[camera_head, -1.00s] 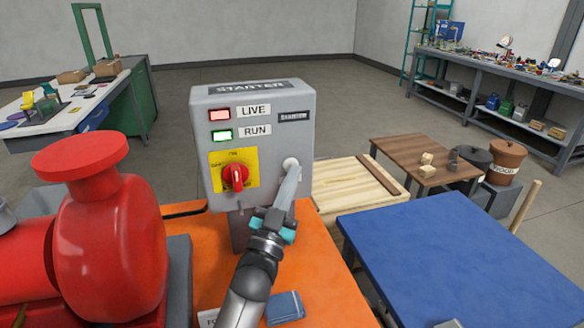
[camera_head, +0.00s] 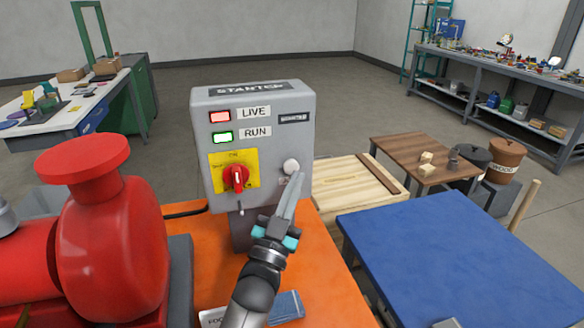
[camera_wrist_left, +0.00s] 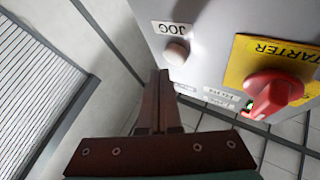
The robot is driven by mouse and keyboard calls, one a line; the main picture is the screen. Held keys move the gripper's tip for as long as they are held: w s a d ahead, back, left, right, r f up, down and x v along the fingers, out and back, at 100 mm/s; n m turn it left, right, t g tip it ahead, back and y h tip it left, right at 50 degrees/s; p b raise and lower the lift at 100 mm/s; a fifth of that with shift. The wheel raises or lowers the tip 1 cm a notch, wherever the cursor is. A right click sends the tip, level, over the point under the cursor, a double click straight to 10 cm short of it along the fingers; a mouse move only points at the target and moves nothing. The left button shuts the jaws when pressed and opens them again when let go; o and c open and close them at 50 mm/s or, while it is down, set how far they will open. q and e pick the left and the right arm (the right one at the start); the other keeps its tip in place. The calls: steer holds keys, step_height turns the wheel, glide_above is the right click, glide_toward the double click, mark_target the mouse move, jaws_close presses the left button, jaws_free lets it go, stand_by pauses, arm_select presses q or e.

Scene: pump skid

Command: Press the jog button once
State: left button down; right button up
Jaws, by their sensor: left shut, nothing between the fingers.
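The starter box (camera_head: 265,190) is grey and stands upright on the orange skid. The jog button (camera_head: 291,166) is a round white knob low on the right of its face. It also shows in the left wrist view (camera_wrist_left: 176,51) beside a JOG label (camera_wrist_left: 172,28). My left gripper (camera_head: 297,176) is shut and empty, its fingertips just below and right of the button. In the left wrist view its fingers (camera_wrist_left: 158,75) appear beside the knob, with a small gap in the picture. My right gripper is not in view.
A red rotary switch (camera_head: 236,178) on a yellow plate is left of the button. A red LIVE lamp (camera_head: 220,116) and a green RUN lamp (camera_head: 223,137) sit above it. A red pump (camera_head: 110,240) stands at left. A blue table (camera_head: 450,245) is at right.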

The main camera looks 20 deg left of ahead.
arm_select(q)
steer(key=s+d, duration=0.1)
steer(key=s+p, duration=0.1)
steer(key=s+d, duration=0.1)
steer(key=s, duration=0.1)
steer(key=shift+d+p, duration=0.35)
stand_by(0.6)
